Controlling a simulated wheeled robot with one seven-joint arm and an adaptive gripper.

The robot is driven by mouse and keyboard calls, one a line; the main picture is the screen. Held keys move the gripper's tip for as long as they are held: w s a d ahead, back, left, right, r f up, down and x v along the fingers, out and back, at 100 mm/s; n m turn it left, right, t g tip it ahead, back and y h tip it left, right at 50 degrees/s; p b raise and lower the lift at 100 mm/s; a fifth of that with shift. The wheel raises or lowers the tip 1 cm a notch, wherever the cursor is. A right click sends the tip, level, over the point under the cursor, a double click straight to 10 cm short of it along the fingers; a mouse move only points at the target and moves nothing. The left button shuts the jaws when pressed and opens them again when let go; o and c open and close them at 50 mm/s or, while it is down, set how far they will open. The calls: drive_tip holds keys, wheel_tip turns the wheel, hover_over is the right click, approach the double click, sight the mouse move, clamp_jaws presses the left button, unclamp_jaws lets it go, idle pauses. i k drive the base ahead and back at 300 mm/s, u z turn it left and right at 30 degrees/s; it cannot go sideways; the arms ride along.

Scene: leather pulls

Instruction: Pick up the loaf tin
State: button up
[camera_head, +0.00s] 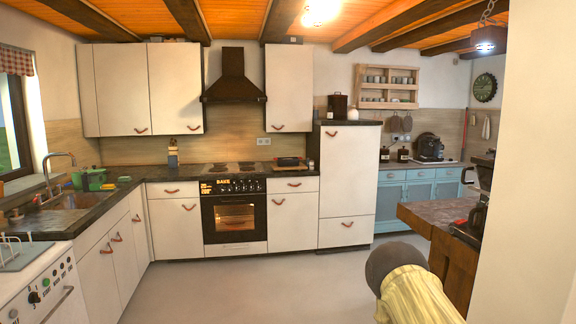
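I cannot pick out the loaf tin with certainty. A low dark item (288,161) lies on the dark counter right of the hob; it is too small to tell whether it is a tin or a pan. The oven (235,216) under the hob is shut and its window glows, with its contents unclear. My gripper is not in view.
Green items (90,180) stand by the sink (74,201) on the left counter. A wooden table (440,215) with dark appliances stands at the right, beside a pale wall (525,160). A blue cabinet (418,190) is at the back right. The middle floor (240,285) is clear.

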sight(281, 161)
drive_tip(key=u, duration=0.35)
drive_tip(key=i, duration=2.2)
drive_tip(key=u, duration=0.4)
drive_tip(key=i, duration=1.7)
drive_tip(key=z, duration=0.35)
drive_tip(key=i, duration=1.65)
drive_tip(key=z, duration=0.65)
drive_tip(key=i, duration=1.1)
drive_tip(key=z, duration=0.25)
